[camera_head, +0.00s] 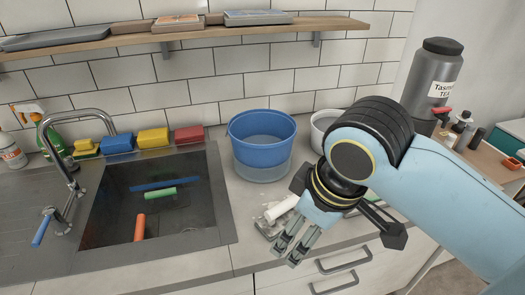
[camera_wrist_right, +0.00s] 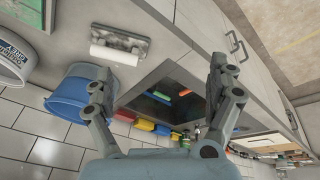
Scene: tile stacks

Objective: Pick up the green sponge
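A green block-like piece (camera_head: 160,193) lies in the dark sink (camera_head: 105,222) in the head view; whether it is a sponge I cannot tell. It also shows small in the right wrist view (camera_wrist_right: 160,96). Behind the sink stand a blue sponge (camera_head: 118,145), a yellow sponge (camera_head: 153,141) and a red sponge (camera_head: 189,135). A small yellow and green item (camera_head: 86,149) sits left of them. My right gripper (camera_head: 289,252) is above the counter front, right of the sink and apart from these things. Its fingers are spread and empty in the wrist view (camera_wrist_right: 160,68). My left gripper is not in view.
An orange piece (camera_head: 139,227) and a blue strip (camera_head: 165,183) also lie in the sink. A blue bucket (camera_head: 262,142) stands right of the sink. A tall tap (camera_head: 66,165) rises at its left. A wooden shelf (camera_head: 190,36) spans the wall above.

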